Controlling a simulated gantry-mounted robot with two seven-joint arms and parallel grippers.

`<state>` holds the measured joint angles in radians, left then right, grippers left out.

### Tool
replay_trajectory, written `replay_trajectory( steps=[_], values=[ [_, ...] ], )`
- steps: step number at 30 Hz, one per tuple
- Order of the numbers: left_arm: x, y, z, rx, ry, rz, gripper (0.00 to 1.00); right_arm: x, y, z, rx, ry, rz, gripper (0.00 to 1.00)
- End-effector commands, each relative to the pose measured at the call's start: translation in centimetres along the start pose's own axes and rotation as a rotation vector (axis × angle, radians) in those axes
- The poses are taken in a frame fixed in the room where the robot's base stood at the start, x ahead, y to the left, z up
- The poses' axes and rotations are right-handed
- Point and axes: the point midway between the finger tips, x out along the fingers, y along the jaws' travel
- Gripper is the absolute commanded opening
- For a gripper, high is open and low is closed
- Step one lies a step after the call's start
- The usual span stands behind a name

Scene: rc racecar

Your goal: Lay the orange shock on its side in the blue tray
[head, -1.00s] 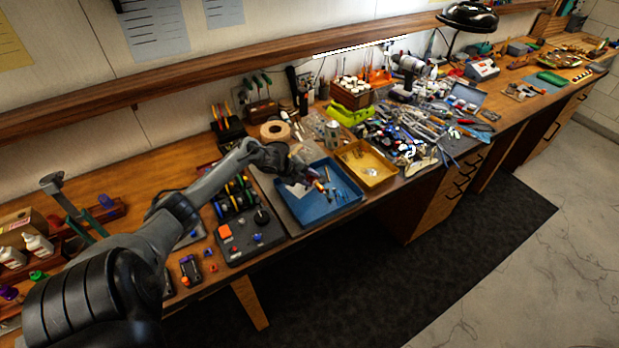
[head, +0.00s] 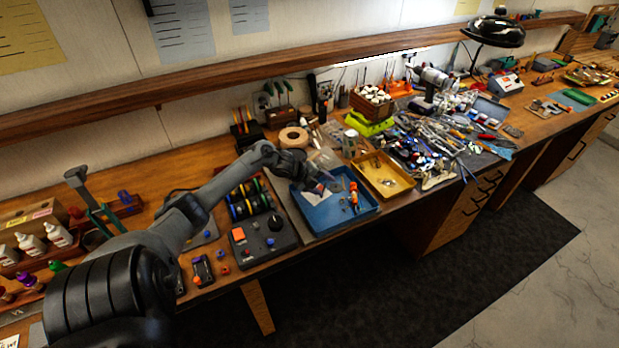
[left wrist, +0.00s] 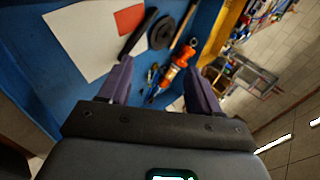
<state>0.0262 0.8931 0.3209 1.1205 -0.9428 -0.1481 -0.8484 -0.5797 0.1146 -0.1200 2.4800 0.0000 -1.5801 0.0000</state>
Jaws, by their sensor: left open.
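The orange shock (head: 354,195) is in the blue tray (head: 340,226), toward its right side. In the left wrist view the shock (left wrist: 172,72) shows at full length, slanted, and looks to lie on its side on the tray floor (left wrist: 62,84). My left gripper (head: 328,181) is over the tray, to the left of the shock. In the left wrist view its two fingers (left wrist: 158,70) are spread wide, with the shock beyond and between them, seemingly apart from both. My right gripper is not in view.
A white sheet with a red patch (left wrist: 130,18) and dark tools (left wrist: 162,32) lie in the tray beside the shock. A yellow tray (head: 398,190) adjoins on the right, with cluttered tools beyond. A black control box (head: 262,246) stands on the left.

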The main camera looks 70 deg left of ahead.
Motion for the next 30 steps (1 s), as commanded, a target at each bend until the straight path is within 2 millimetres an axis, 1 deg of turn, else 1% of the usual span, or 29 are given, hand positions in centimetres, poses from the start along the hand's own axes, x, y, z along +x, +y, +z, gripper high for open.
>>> replay_trajectory(
  steps=[12, 18, 24, 30],
  values=[
    [-5.7, 0.1, 0.0, 0.003, -0.001, 0.003, 0.63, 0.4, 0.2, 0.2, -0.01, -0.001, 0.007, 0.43],
    [-7.9, 0.1, 0.0, 0.002, 0.0, 0.002, 0.63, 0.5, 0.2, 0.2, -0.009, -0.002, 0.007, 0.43],
    [-9.1, 0.0, -0.1, 0.001, 0.0, 0.001, 0.63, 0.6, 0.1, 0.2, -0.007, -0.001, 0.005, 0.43],
    [-9.4, -0.1, -0.1, 0.002, 0.0, 0.001, 0.63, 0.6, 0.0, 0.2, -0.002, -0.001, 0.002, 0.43]
  ],
)
